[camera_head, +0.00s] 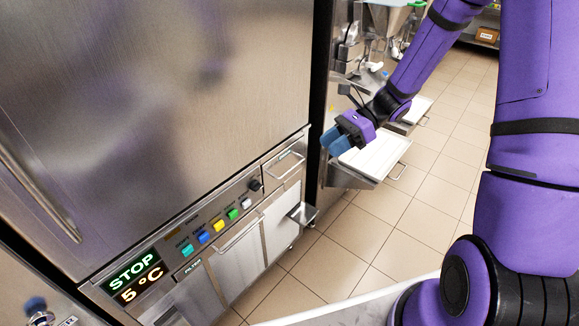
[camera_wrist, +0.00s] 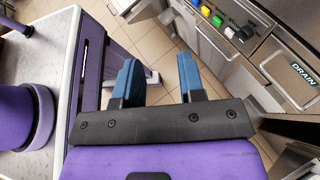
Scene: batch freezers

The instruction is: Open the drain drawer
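The drain drawer (camera_wrist: 302,73) shows at the right of the wrist view as a steel front with a green "DRAIN" label and a bar handle. In the head view the small drawer front with a bar handle (camera_head: 290,166), right of the black knob, appears to be the same drawer; it looks shut, flush with the panel. My gripper (camera_head: 335,142) is in front and to the right of that drawer, apart from it. In the wrist view its blue fingers (camera_wrist: 160,82) stand apart with nothing between them, so it is open. No finger touches the handle.
The freezer panel has coloured buttons (camera_head: 218,224) and a display (camera_head: 137,276) reading STOP and 5 °C. A small steel shelf (camera_head: 302,213) juts out below the drawer. Another machine with a white tray (camera_head: 376,156) stands behind my gripper. Tiled floor (camera_head: 425,210) is clear at right.

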